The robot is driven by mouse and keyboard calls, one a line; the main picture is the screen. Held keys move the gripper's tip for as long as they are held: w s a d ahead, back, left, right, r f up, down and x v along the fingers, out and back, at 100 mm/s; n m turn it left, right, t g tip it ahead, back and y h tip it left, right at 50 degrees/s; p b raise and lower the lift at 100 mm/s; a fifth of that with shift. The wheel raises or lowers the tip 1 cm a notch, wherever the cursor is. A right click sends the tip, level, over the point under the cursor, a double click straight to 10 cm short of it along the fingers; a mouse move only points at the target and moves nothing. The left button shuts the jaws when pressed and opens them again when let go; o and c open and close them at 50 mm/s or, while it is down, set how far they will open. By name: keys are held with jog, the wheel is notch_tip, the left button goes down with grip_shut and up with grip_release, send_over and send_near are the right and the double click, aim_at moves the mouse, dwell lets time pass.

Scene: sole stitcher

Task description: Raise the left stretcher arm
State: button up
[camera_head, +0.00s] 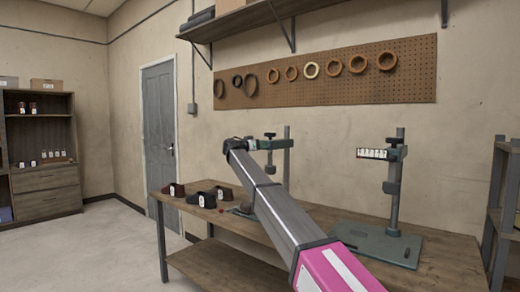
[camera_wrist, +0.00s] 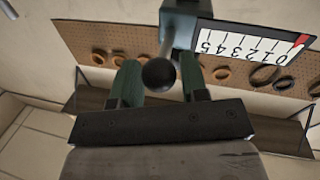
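The left stretcher arm (camera_head: 272,144) is a grey-green bar on an upright post at the back of the workbench. A dark ball knob (camera_wrist: 159,73) on a short rod shows in the wrist view, below a scale plate (camera_wrist: 255,45) with a red mark at its right end. My gripper (camera_wrist: 160,80) has its two green fingers apart, one on each side of the ball knob. Whether they touch it is unclear. A second stretcher arm (camera_head: 383,153), with a white scale, stands to the right.
The wooden workbench (camera_head: 330,216) carries dark shoe pieces (camera_head: 212,195) on its left and the right stand's base plate (camera_head: 385,243). A pegboard (camera_head: 330,75) with rings hangs behind. A shelf (camera_head: 255,18) is above, another rack (camera_head: 505,200) at far right.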

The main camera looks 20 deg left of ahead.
jog(key=shift+o, duration=0.8)
jog(key=shift+f, duration=0.1)
jog(key=v, duration=1)
jog(key=shift+s+a, duration=0.25)
jog(key=shift+s, duration=0.05)
